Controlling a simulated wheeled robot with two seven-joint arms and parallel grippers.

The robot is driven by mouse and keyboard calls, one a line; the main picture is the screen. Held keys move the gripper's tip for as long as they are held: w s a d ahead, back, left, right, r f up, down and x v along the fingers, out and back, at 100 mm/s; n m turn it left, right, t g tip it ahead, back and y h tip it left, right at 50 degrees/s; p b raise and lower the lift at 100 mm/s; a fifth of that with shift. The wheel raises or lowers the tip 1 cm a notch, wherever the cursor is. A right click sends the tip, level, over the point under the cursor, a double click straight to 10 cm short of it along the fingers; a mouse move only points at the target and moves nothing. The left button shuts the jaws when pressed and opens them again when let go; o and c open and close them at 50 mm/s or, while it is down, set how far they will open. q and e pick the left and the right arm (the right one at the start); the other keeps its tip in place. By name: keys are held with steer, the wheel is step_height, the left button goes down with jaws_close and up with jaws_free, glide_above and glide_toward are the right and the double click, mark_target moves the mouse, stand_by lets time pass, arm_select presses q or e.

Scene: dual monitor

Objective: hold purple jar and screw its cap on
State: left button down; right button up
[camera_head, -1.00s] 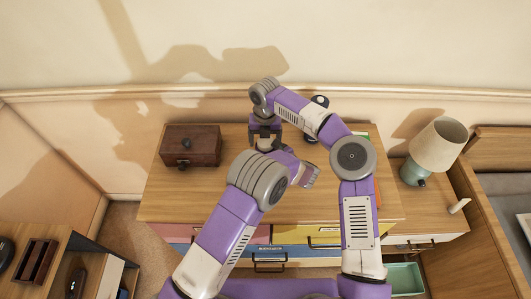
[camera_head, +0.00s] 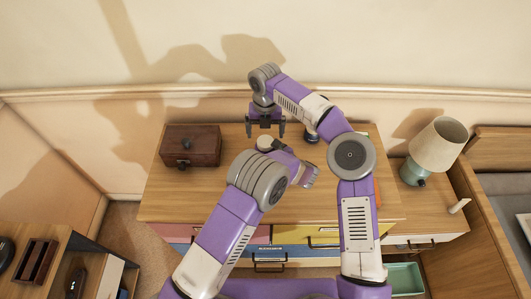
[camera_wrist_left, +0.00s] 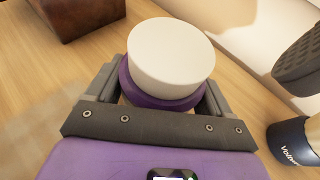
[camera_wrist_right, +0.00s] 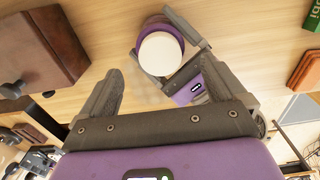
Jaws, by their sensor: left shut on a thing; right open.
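The purple jar (camera_wrist_left: 150,96) stands upright on the wooden desk, with a round white cap (camera_wrist_left: 171,52) on its top. Both also show in the right wrist view, the jar (camera_wrist_right: 165,22) behind the cap (camera_wrist_right: 160,54). My left gripper (camera_wrist_left: 160,90) is shut around the jar's sides. In the head view the cap (camera_head: 265,142) shows just below my right gripper, and my left arm hides most of the jar. My right gripper (camera_head: 266,131) is open and empty above the cap, apart from it. I cannot tell how tightly the cap sits.
A dark wooden box (camera_head: 191,146) stands left on the desk (camera_head: 165,205). A dark blue labelled cylinder (camera_wrist_left: 292,140) stands to the jar's right. A lamp (camera_head: 435,145) stands beyond the desk's right side. The desk's front left is clear.

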step_height(320, 180, up, 8)
steer(key=shift+f, duration=0.25)
stand_by(0.4)
arm_select(q)
jaws_free()
steer(key=shift+d, duration=0.1)
steer(key=v, duration=0.7)
steer(key=shift+s+d+p, duration=0.2)
steer(key=shift+s+p, duration=0.05)
steer(key=shift+p, duration=0.05)
arm_select(e)
steer(key=shift+r, duration=0.3)
